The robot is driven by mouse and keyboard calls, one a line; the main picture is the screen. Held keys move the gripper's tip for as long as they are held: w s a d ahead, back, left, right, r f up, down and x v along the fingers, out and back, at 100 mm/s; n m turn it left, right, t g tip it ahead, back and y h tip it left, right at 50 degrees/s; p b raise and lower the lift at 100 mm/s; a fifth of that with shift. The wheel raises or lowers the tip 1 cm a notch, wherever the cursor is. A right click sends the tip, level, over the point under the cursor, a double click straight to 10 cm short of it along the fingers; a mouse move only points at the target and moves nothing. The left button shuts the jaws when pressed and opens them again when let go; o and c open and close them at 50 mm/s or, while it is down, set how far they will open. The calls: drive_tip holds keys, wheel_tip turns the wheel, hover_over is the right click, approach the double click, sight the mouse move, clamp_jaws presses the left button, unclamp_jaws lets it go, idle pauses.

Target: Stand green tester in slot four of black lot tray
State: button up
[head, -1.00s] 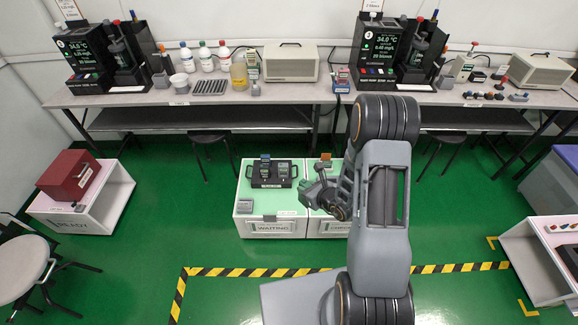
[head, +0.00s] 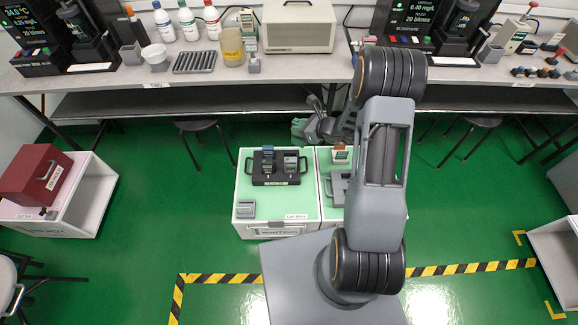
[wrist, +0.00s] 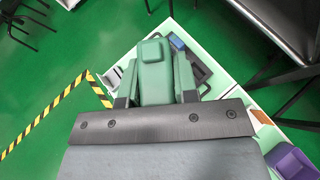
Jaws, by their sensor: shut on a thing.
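The green tester (wrist: 152,70) is held upright-looking in the wrist view, between the two fingers of my gripper (head: 308,127). In the head view the tester (head: 298,129) shows as a small green shape at the gripper's end, behind and above the trays. The black lot tray (head: 292,183) sits on the left white cart and holds a blue tester (head: 267,157) and a grey tester (head: 291,163). Its edge also shows in the wrist view (wrist: 203,77), partly hidden by the gripper and green tester. Slot numbers are too small to read.
A small grey block (head: 246,208) lies at the left cart's (head: 268,212) front corner. The long bench (head: 210,78) and stools stand behind.

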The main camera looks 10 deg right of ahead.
drive_tip(key=w+d+f+n+g+y+b, duration=0.25)
drive_tip(key=d+f+b, duration=0.25)
drive_tip(key=f+b, duration=0.35)
drive_tip(key=w+d+f+n+g+y+b, duration=0.15)
drive_tip(key=d+f+n+g+b, duration=0.3)
drive_tip(key=f+b, duration=0.45)
drive_tip(key=shift+t, duration=0.3)
drive_tip(key=shift+w+a+f+b, duration=1.45)
drive_tip(key=shift+a+f, duration=0.2)
drive_tip(key=shift+f, duration=0.35)
drive_tip(key=shift+w+a+f+b, duration=1.5)
drive_tip(key=shift+a+f, duration=0.2)
drive_tip(key=shift+f, duration=0.25)
drive_tip(key=shift+w+a+f+b, duration=1.45)
drive_tip(key=shift+a+f, duration=0.2)
drive_tip(key=shift+f, duration=0.35)
drive_tip(key=shift+f, duration=0.15)
drive_tip(key=o, duration=0.5)
drive_tip(key=shift+f, duration=0.1)
drive_tip(key=o, duration=0.5)
